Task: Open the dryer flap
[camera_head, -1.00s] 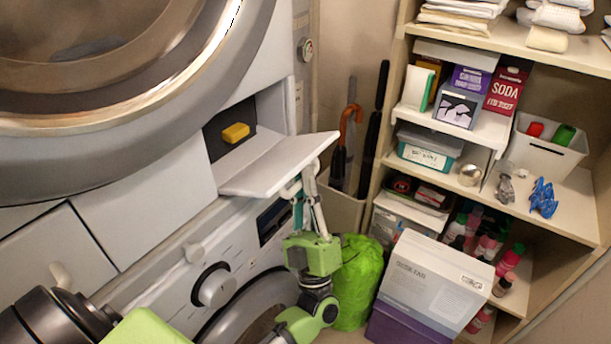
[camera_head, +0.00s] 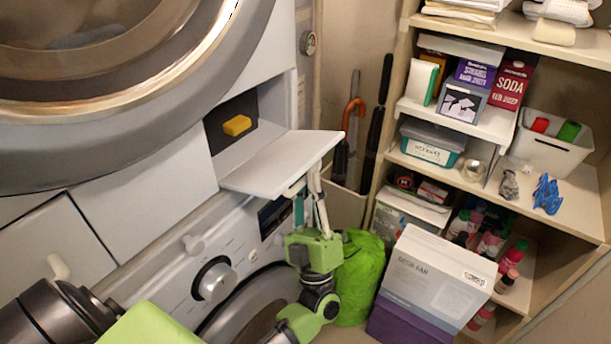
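The dryer flap (camera_head: 285,162) is a white panel below the big round dryer door (camera_head: 130,95). It hangs folded out and down, nearly level. Behind it a dark recess (camera_head: 215,137) is uncovered, with a yellow block-like part (camera_head: 237,125) inside. My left gripper (camera_head: 312,192), with a green body and thin pale fingers, points up under the flap's outer right corner. Its fingertips are partly hidden by the flap, so I cannot tell whether they touch it or how far apart they are. My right gripper is not in view.
A lower machine with a round knob (camera_head: 214,281) stands beneath the flap. A green bag (camera_head: 360,280) and a large box (camera_head: 435,282) stand close right of my gripper. An umbrella bin (camera_head: 342,205) stands behind. A filled shelf unit (camera_head: 590,225) is at the right.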

